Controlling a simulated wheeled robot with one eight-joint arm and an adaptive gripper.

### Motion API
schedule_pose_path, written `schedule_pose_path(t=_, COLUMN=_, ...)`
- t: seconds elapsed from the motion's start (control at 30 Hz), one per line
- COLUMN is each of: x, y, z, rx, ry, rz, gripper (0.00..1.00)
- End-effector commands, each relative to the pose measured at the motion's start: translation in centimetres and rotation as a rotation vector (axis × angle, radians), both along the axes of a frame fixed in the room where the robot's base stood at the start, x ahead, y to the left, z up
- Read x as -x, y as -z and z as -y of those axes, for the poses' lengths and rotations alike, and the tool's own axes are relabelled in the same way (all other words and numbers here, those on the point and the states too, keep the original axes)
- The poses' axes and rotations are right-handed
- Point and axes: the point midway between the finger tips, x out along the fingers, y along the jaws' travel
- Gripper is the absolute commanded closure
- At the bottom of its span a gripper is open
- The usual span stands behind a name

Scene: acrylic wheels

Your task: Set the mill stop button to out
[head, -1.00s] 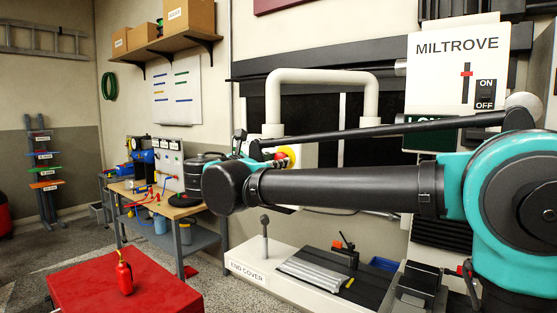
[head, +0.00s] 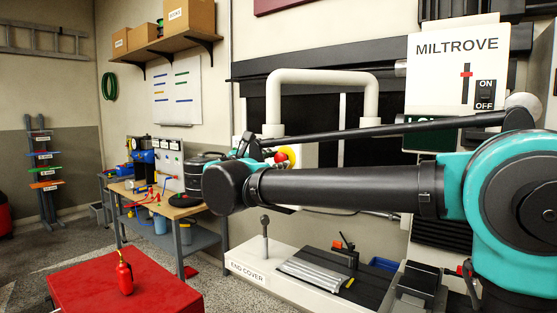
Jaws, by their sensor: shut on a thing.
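The mill stop button (head: 284,155) is a red knob with a yellow surround, on a pale panel of the mill below the white pipe-shaped handle. My gripper (head: 262,152) is at the left side of the button, small and partly hidden behind my own dark arm link. Its dark fingers are shut on the button. The exact contact and the button's depth, in or out, cannot be made out from here.
The white handle (head: 322,77) arches just above the button. The mill bed has an END COVER box with a lever (head: 265,226). A red cabinet top (head: 90,292) with a small red extinguisher (head: 124,274) stands front left. A workbench (head: 178,207) stands behind.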

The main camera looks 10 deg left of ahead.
Motion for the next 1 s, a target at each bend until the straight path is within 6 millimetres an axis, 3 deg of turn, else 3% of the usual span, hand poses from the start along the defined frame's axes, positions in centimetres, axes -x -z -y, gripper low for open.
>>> schedule_pose_path(t=0.23, x=-0.31, y=-0.16, z=0.06, rx=-0.167, ry=0.000, rz=0.073, gripper=1.00)
schedule_pose_path(t=1.0, x=0.65, y=-0.05, z=-0.44, rx=-0.172, ry=-0.003, rz=0.072, gripper=1.00)
